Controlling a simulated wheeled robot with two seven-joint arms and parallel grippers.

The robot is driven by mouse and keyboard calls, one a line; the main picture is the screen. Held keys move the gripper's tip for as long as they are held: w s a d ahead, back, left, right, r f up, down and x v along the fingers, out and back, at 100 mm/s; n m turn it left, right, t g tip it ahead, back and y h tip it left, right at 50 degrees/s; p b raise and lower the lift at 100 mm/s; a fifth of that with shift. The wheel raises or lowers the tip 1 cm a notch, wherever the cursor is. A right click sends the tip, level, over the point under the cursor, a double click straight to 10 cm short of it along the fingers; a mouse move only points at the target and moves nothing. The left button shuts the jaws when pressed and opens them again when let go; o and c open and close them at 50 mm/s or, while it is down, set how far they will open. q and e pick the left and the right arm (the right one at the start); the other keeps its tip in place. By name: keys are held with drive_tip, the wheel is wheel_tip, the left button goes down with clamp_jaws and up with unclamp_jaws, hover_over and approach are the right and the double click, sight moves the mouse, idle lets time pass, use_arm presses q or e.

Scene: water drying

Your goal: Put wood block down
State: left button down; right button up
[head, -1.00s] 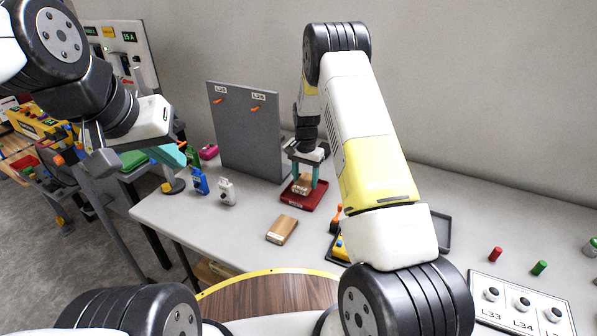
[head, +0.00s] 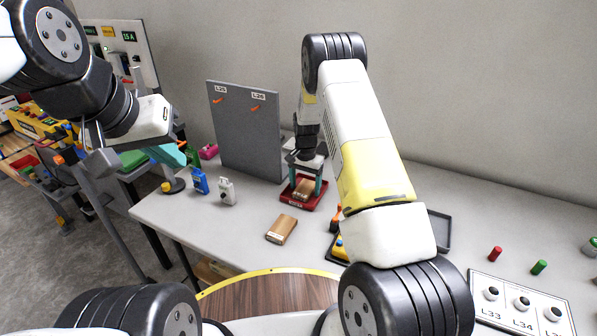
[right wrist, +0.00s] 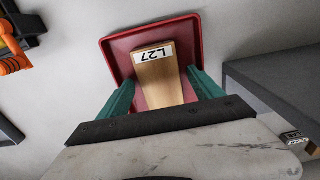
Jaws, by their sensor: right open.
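The wood block (head: 302,189) lies in the small red tray (head: 297,205). The right wrist view shows the block (right wrist: 161,80) with a white L27 label at its far end, inside the raised rim of the red tray (right wrist: 107,48). My right gripper (head: 303,185) is open, with one teal finger on each side of the block. In the right wrist view there is a gap between the block and each finger. My left gripper (head: 172,154) is raised at the left, clear of the table; its jaw opening cannot be made out.
A grey upright panel (head: 245,130) with orange pegs stands behind the tray. A second wooden piece (head: 281,229) lies in front of it. Blue (head: 200,181) and white (head: 226,191) small devices stand left. A dark tray (head: 440,230) is right of my right arm.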

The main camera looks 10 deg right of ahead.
wheel_tip(320, 180, up, 12)
wheel_tip(320, 180, up, 11)
drive_tip(key=n+t+y, duration=0.1)
hover_over(305, 188)
drive_tip(key=s, duration=0.5)
drive_tip(key=s+r+n+t, duration=0.2)
drive_tip(key=s+r, duration=0.6)
drive_tip(key=r, duration=0.2)
drive_tip(key=s+r+n+t, duration=0.1)
drive_tip(key=s+r+n, duration=0.1)
drive_tip(key=s, duration=0.9)
drive_tip(key=s+r+n+t+y, duration=0.1)
drive_tip(key=s+r+n+t, duration=0.1)
drive_tip(key=s, duration=0.8)
drive_tip(key=shift+v, duration=0.85)
